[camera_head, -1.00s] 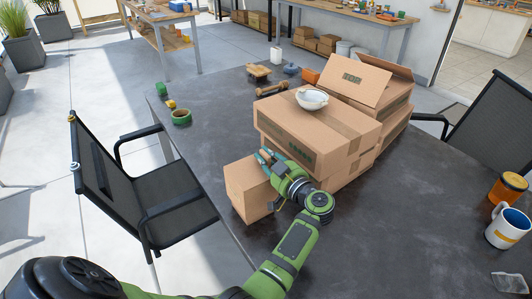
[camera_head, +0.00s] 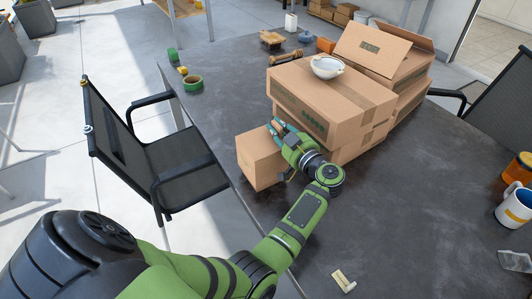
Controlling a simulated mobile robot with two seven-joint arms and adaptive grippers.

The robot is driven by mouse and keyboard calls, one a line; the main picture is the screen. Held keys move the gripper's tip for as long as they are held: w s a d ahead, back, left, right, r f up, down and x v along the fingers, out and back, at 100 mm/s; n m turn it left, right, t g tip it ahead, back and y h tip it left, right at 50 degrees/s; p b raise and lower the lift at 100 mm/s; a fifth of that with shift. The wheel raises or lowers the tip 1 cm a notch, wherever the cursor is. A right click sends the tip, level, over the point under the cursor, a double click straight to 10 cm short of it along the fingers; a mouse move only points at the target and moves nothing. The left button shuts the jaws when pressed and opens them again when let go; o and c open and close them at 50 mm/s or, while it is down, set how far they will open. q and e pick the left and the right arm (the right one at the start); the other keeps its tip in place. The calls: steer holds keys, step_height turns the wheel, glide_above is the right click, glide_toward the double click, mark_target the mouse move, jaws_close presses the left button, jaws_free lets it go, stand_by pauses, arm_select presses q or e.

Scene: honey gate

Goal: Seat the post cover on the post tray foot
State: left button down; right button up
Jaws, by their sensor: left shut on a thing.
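A small plain brown carton (camera_head: 258,162) stands upright at the table's left edge, against or close beside the larger box stack. It may be the post cover, but nothing on it confirms this. My left gripper (camera_head: 276,128) reaches over its top right side and looks shut on it; the green hand hides part of the carton and the exact contact. I cannot make out the post tray foot. It may be hidden behind the carton, or it is not recognisable in this view. My right gripper is not in view.
A large taped box (camera_head: 335,95) with a white bowl (camera_head: 328,67) on top stands right of the gripper. An open-flapped box (camera_head: 375,62) is behind it.

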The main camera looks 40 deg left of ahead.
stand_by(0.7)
arm_select(q)
steer(key=shift+p, duration=0.45)
steer(key=shift+r+p, duration=0.1)
steer(key=shift+p, duration=0.3)
steer(key=shift+f+b, duration=0.6)
steer(key=shift+f, duration=0.55)
stand_by(1.3)
steer(key=shift+p, duration=0.35)
stand_by(0.4)
steer(key=shift+f, duration=0.5)
stand_by(1.0)
steer(key=shift+f, duration=0.1)
stand_by(0.7)
steer(key=c, duration=1.3)
jaws_free()
steer(key=shift+c, duration=0.2)
steer(key=shift+s, duration=0.15)
